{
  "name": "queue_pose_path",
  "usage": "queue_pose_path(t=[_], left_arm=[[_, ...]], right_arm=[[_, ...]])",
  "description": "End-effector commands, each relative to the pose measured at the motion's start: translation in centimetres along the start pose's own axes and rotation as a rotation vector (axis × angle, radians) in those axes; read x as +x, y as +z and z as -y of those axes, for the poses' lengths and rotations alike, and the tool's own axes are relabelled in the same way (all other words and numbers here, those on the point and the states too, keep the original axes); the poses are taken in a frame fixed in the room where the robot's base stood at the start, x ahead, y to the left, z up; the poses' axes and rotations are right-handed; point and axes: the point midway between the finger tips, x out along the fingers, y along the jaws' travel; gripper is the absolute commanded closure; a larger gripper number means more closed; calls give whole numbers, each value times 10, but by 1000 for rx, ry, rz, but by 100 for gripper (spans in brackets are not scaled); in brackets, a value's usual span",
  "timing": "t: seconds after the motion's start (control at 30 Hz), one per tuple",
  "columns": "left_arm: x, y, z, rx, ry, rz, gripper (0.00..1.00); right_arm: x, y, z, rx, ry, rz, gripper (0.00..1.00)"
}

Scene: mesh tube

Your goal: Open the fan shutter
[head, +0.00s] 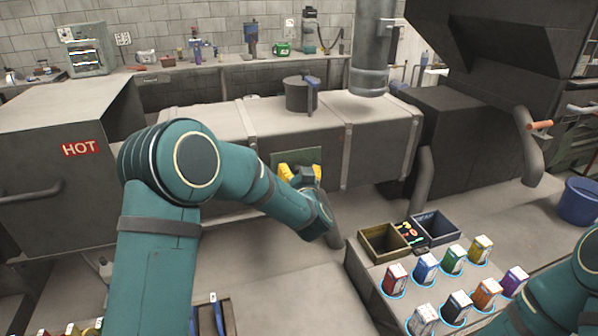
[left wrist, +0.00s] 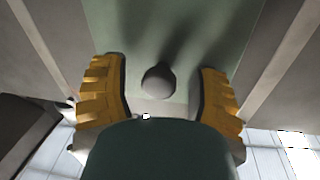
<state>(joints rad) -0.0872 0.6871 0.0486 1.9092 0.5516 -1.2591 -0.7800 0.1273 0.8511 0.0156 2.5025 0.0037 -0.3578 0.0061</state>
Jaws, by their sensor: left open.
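A green panel (head: 281,157), which looks like the fan shutter, sits on the front face of the long grey duct. In the left wrist view the green panel (left wrist: 165,25) fills the middle, with a dark round knob (left wrist: 158,82) on it. My left gripper (head: 300,171) is open in front of the panel. Its yellow fingers stand on either side of the knob in the left wrist view, apart from it. The fingers hide part of the panel in the head view, and the knob is not visible there. My right gripper is out of view; only part of its arm shows.
The grey duct (head: 382,160) carries a dark cylinder (head: 296,95) on top. A box with a "HOT" label (head: 81,148) is at left. Several coloured cartons and two bins (head: 384,240) stand at lower right.

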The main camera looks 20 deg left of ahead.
Motion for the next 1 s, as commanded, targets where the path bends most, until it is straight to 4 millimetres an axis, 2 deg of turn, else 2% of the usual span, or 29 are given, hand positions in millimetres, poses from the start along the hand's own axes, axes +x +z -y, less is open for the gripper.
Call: queue_pose_path(t=[0.07, 0.17, 0.23, 0.27, 0.47, 0.7, 0.8, 1.0], left_arm=[[0, 0, 0, 0, 0, 0, 39], [0, 0, 0, 0, 0, 0, 69], [0, 0, 0, 0, 0, 0, 93], [0, 0, 0, 0, 0, 0, 100], [0, -1, -5, 0, 1, -1, 100], [8, -9, -54, 0, 4, -4, 100], [11, -12, -68, 0, 1, -3, 100], [12, -13, -78, 0, 1, -1, 100]], right_arm=[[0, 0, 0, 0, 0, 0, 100], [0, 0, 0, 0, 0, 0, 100], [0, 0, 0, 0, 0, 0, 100], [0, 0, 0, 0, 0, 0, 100], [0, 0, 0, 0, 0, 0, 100], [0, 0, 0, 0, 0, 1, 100], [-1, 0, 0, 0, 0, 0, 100], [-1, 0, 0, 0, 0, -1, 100]])
